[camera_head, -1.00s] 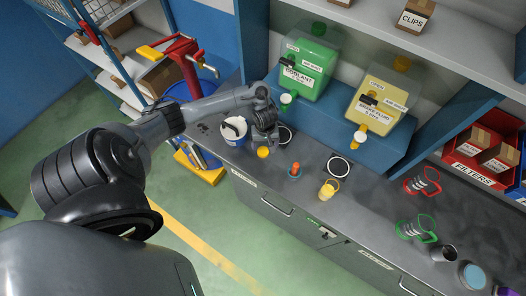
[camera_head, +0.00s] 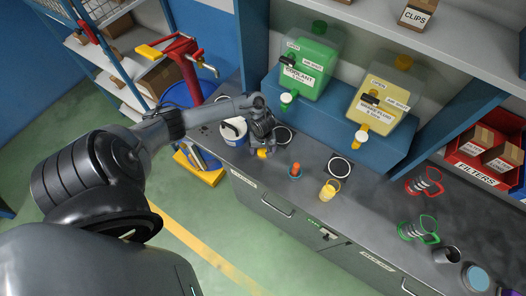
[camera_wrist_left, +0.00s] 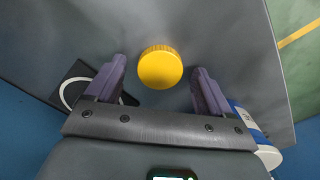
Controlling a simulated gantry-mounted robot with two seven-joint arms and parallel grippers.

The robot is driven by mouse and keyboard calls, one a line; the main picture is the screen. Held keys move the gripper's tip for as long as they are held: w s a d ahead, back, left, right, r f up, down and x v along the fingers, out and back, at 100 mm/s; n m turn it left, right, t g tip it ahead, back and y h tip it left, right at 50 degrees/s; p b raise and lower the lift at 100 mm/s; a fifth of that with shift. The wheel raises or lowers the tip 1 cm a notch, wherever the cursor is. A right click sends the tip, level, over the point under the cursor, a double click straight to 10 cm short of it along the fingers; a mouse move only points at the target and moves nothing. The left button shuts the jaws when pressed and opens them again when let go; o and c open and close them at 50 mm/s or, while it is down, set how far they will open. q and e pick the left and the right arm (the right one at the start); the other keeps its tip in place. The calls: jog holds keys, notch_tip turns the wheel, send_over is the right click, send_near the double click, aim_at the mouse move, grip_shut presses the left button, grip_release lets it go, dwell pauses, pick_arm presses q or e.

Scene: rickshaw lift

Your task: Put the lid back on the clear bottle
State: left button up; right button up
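The yellow lid (camera_head: 263,153) lies on the dark workbench near its front edge. It shows in the left wrist view as a round ribbed yellow disc (camera_wrist_left: 160,68). My left gripper (camera_head: 262,150) is over the lid in the head view. In the left wrist view my left gripper (camera_wrist_left: 160,70) is open, with one finger on each side of the lid and gaps between. The clear bottle (camera_head: 328,190), with yellow contents, stands upright on the bench to the right. My right gripper is not in view.
A white-and-blue tub (camera_head: 234,131) stands left of my gripper. An orange-topped item (camera_head: 295,171) stands between lid and bottle. A black-and-white ring mark (camera_head: 340,168) lies behind the bottle. Green (camera_head: 302,71) and yellow (camera_head: 382,94) jugs stand on a blue shelf behind.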

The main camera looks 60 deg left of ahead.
aim_at(263, 150)
pick_arm(q)
jog(key=c, duration=1)
notch_tip(263, 150, up, 10)
jog(key=p, duration=0.3)
jog(key=shift+c, duration=0.2)
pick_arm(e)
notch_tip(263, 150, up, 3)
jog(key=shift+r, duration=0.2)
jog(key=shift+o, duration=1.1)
